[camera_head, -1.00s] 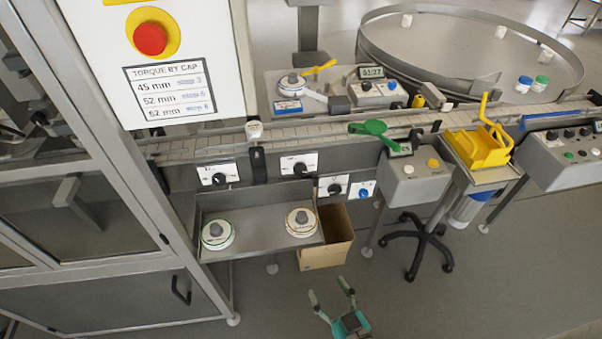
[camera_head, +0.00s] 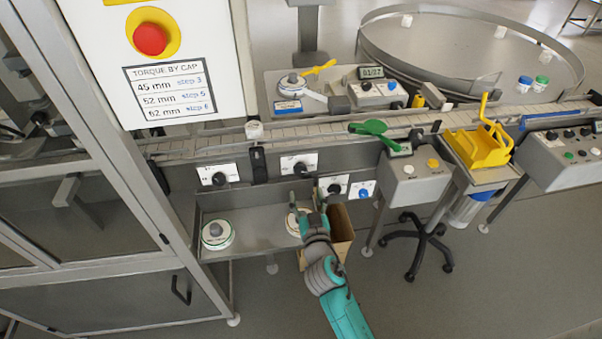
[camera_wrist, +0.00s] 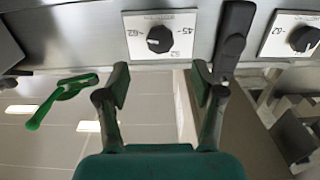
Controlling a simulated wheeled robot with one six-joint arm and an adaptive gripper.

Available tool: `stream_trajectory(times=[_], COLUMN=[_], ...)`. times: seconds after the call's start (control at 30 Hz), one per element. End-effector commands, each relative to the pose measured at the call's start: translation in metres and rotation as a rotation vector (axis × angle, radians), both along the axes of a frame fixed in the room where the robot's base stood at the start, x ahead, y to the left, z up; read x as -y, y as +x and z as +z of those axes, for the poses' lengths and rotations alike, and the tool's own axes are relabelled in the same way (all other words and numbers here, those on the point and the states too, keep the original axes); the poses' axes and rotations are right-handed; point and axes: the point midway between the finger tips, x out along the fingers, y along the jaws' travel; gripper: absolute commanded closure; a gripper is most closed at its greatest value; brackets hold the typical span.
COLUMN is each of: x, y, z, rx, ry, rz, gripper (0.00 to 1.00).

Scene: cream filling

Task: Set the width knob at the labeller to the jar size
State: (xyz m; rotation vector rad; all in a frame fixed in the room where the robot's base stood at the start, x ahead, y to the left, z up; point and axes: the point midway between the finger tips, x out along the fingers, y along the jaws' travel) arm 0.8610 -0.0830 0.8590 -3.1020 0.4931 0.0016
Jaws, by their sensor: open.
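Black rotary knobs on white plates sit on the front of the conveyor: a left knob (camera_head: 218,179), a middle knob (camera_head: 301,168) and a lower right knob (camera_head: 334,188). Which one sets the width is too small to read in the head view. In the wrist view, which appears upside down, one knob (camera_wrist: 160,39) has labels that look like 62, 45 and 52; a pale mark lies on its left side. My gripper (camera_head: 308,198) is open and empty, below and in front of the middle knob. Its fingers (camera_wrist: 160,78) are apart from the knob in the wrist view.
A black clamp (camera_wrist: 232,40) stands beside that knob in the wrist view. Below the knobs is a tray (camera_head: 262,222) with two round, white-rimmed items. A cardboard box (camera_head: 343,240) is behind my arm. A green-handled tool (camera_head: 370,128) lies to the right.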

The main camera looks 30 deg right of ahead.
Motion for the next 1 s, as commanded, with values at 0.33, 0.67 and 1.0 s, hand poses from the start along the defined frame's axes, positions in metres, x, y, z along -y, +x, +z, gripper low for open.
stream_trajectory(times=[0.33, 0.67, 1.0], x=[0.018, 0.028, 0.028], y=[0.056, 0.085, 0.088], z=[0.001, 0.001, 0.001], rx=[0.002, 0.002, 0.001], ry=[-0.001, -0.001, -0.001], rz=[0.0, 0.001, 0.001], gripper=[0.33, 0.33, 0.33])
